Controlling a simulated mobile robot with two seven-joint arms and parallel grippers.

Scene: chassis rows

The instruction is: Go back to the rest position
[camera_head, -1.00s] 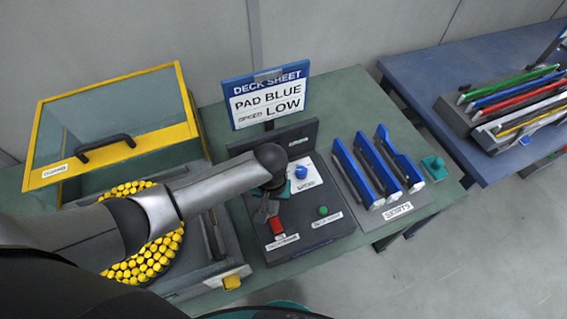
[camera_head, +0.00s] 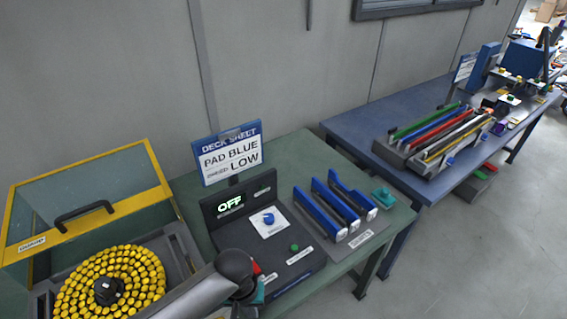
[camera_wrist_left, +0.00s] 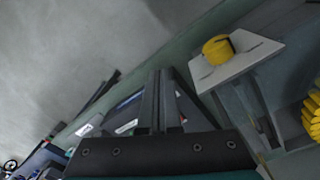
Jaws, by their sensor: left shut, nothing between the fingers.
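My left arm comes in from the bottom of the head view, and its wrist hangs over the front edge of the control box (camera_head: 290,278). My left gripper (camera_head: 250,296) is mostly hidden below the wrist there. In the left wrist view the two dark fingers (camera_wrist_left: 160,88) are together with nothing between them. They point past the bench edge, with floor beyond. My right gripper is in neither view.
The control box has a lit OFF display (camera_head: 230,203), a blue knob (camera_head: 268,218) and a green button (camera_head: 294,247). A yellow-framed lid (camera_head: 160,180) stands open over yellow pieces (camera_head: 75,290). Blue pads (camera_head: 318,213) stand at right. Open floor (camera_head: 470,260) lies beyond.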

